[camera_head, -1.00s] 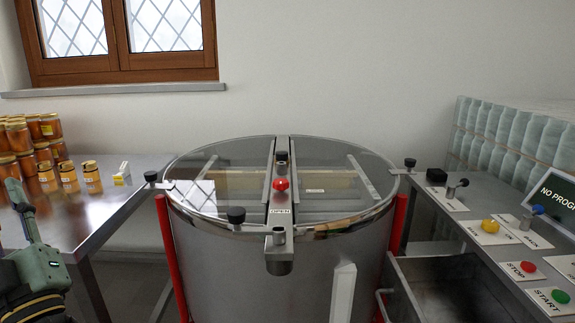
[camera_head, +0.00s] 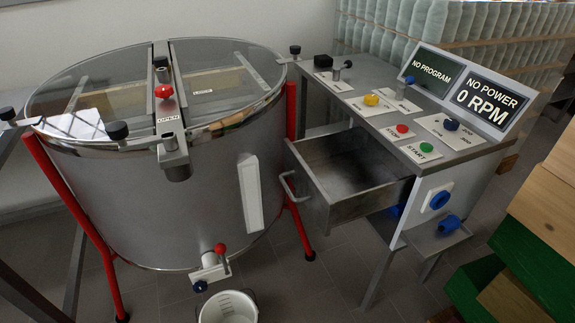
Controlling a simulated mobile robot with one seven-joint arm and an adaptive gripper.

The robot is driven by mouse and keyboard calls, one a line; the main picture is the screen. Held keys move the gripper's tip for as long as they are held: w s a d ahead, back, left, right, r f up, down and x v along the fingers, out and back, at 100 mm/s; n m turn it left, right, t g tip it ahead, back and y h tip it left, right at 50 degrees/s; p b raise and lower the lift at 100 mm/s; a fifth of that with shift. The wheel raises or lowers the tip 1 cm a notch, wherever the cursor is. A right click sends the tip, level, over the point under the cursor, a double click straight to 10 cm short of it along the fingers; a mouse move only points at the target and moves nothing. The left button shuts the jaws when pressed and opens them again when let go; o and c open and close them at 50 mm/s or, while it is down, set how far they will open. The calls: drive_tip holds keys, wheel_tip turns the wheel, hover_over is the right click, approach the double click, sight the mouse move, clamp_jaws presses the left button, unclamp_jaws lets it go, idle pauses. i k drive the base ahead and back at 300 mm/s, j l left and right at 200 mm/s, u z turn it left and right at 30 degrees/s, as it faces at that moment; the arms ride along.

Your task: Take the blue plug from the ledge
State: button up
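The blue plug (camera_head: 449,225) lies on a small grey ledge (camera_head: 428,243) on the side of the control table, at the lower right. It sits toward the ledge's right part. Above it, on the table's white side panel, is a blue round socket (camera_head: 439,201) in a white plate. The plug is apart from the socket. My gripper is not in view.
An open metal drawer (camera_head: 335,205) sticks out left of the ledge. The large steel tank (camera_head: 200,200) with red legs stands at the left, a white bucket (camera_head: 229,308) below its tap. Green and wooden boxes (camera_head: 520,245) crowd the right edge. Displays (camera_head: 487,104) read NO POWER.

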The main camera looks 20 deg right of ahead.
sight(452, 222)
drive_tip(key=z, duration=1.65)
drive_tip(key=i+z, duration=0.1)
drive_tip(key=z, duration=0.25)
drive_tip(key=i+j+z, duration=0.25)
drive_tip(key=i, duration=0.3)
